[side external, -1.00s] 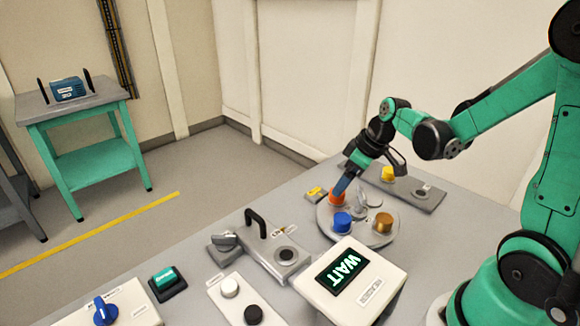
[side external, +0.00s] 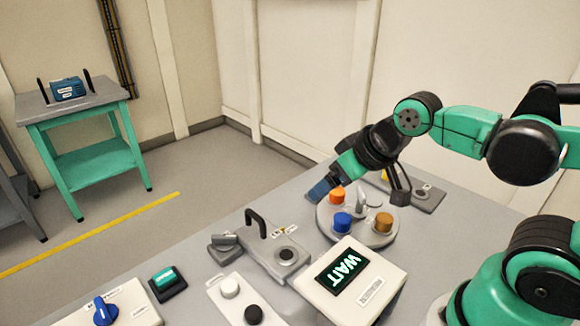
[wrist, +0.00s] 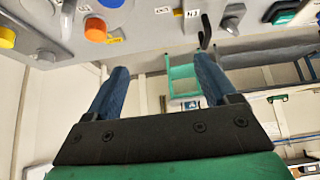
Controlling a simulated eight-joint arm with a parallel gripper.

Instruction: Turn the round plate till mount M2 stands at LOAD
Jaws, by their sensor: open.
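The round plate (side external: 362,234) lies on the grey table. It bears an orange mount (side external: 337,195), a blue mount (side external: 342,222), a brass mount (side external: 384,222) and a grey upright piece (side external: 361,203). I cannot read which mount is M2, and I see no legible LOAD mark. My gripper (side external: 316,191) is open and empty, just left of the orange mount in the side view. In the wrist view, my gripper's (wrist: 160,65) blue fingers stand apart with nothing between them.
A display reading WAIT (side external: 342,271) stands in front of the plate. A block with a black handle (side external: 256,223) is to its left. A panel with a yellow knob (wrist: 7,37) lies behind. White and black buttons (side external: 241,300) and a blue knob (side external: 105,309) are nearer the camera.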

